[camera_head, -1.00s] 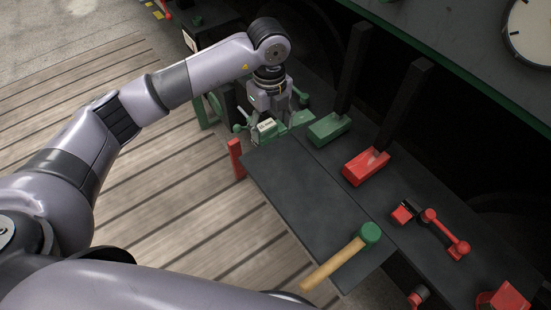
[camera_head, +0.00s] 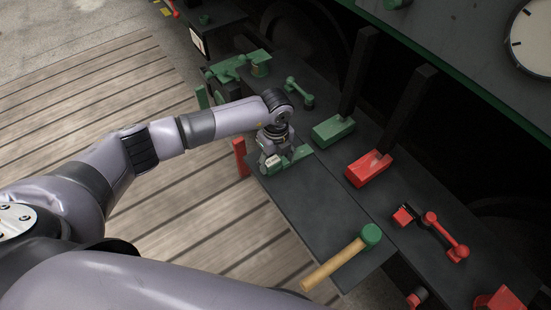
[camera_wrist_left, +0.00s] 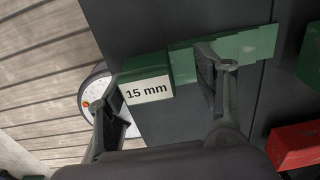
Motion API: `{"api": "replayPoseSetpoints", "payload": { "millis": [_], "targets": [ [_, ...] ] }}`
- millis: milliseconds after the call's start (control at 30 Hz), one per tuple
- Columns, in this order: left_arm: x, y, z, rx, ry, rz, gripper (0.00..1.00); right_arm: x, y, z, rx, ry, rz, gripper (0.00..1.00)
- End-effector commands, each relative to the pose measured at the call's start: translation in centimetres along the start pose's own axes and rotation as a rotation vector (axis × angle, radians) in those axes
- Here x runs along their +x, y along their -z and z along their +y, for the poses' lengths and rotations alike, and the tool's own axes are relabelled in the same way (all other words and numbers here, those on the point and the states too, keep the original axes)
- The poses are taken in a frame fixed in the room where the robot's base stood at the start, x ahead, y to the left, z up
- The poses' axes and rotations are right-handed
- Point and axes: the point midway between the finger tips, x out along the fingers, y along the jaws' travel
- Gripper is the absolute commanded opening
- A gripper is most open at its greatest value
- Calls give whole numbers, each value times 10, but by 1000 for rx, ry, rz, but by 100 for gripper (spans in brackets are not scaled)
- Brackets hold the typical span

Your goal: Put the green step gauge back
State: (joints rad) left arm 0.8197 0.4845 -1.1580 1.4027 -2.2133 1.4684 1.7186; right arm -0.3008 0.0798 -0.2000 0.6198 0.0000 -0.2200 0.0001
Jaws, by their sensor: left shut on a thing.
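The green step gauge (camera_wrist_left: 146,82) has a block with a white "15 mm" label and a flat stepped strip. My left gripper (camera_head: 279,163) is shut on it; in the left wrist view its fingers stand on either side of the gauge. In the head view the green strip (camera_head: 301,153) shows to the right of the gripper, over the far left end of the dark bench (camera_head: 310,200). The wrist and fingers hide part of the gauge. I cannot tell whether it touches the bench. My right gripper is not in view.
A green block (camera_head: 333,131) and a red block (camera_head: 368,170) with dark posts stand to the right. A green-headed mallet (camera_head: 345,257) lies near the front. A red handle piece (camera_head: 447,237) and a green one (camera_head: 299,92) lie farther off. A red post (camera_head: 241,157) stands by the edge.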

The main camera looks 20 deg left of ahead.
Motion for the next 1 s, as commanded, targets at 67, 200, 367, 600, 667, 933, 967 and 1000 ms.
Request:
{"api": "replayPoseSetpoints", "payload": {
  "millis": [67,200,367,600,667,933,967,1000],
  "targets": [
    [2,0,1,0,-3,0,28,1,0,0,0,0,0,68],
    [2,0,2,0,-5,1,69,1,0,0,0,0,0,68],
    [2,0,2,0,-4,1,80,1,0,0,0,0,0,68],
    [1,0,1,-1,-3,0,82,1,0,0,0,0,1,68],
    [1,0,1,-1,-3,0,82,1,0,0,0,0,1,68],
    [-14,-1,0,0,1,-2,82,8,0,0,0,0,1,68],
    [-20,-1,1,0,0,-3,82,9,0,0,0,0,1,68],
    [-28,0,0,1,3,-2,82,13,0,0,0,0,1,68]
  ]
}}
